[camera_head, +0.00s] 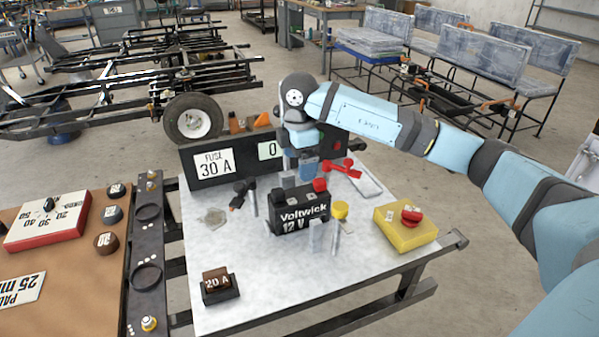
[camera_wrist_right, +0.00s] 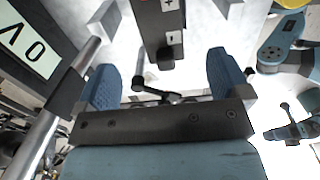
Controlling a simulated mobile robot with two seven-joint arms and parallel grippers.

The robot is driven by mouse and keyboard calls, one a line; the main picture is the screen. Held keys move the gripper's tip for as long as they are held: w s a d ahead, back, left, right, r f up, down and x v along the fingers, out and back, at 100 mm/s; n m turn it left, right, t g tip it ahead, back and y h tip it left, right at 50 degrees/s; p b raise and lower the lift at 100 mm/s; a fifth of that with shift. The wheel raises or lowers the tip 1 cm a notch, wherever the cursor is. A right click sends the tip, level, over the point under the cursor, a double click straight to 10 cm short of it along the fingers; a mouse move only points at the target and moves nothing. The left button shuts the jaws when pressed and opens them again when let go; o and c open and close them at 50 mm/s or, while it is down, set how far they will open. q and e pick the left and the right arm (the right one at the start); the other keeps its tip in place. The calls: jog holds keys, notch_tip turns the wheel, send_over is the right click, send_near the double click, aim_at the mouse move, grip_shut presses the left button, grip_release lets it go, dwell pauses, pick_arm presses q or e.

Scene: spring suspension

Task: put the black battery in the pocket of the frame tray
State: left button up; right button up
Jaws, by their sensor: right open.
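The black battery (camera_head: 300,212), marked Voltwick 12 V, stands upright on the pale table. It has a red knob and light labels on top. In the right wrist view, a dark block with plus and minus labels, apparently the battery top (camera_wrist_right: 160,28), lies beyond and between the fingertips. My right gripper (camera_head: 297,172) is open just behind and above the battery, pointing down. Its two blue fingers (camera_wrist_right: 163,70) are apart, with nothing gripped. I cannot clearly identify the frame tray or its pocket. My left gripper is not in view.
The table's front middle is clear.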

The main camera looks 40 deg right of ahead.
jog(key=s+a+f+n+g+y, duration=0.25)
jog(key=s+a+n+y, duration=0.2)
jog(key=a, duration=0.65)
jog(key=s+a+f+n+g+y, duration=0.1)
jog(key=s+a+f+n+y, duration=0.35)
jog(key=a, duration=0.55)
jog(key=s+a+r+m+t+y, duration=0.8)
jog(key=s+r+m+t+y, duration=0.15)
jog(key=t+y, duration=0.4)
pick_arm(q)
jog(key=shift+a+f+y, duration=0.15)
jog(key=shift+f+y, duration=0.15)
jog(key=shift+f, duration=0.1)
pick_arm(e)
jog(key=s+d+f+m+t+h, duration=0.4)
jog(key=f+m+h, duration=0.4)
jog(key=m+h, duration=0.4)
jog(key=shift+s+d+f+t+h, duration=0.2)
jog(key=shift+d+t+h, duration=0.4)
jog(key=shift+t+h, duration=0.8)
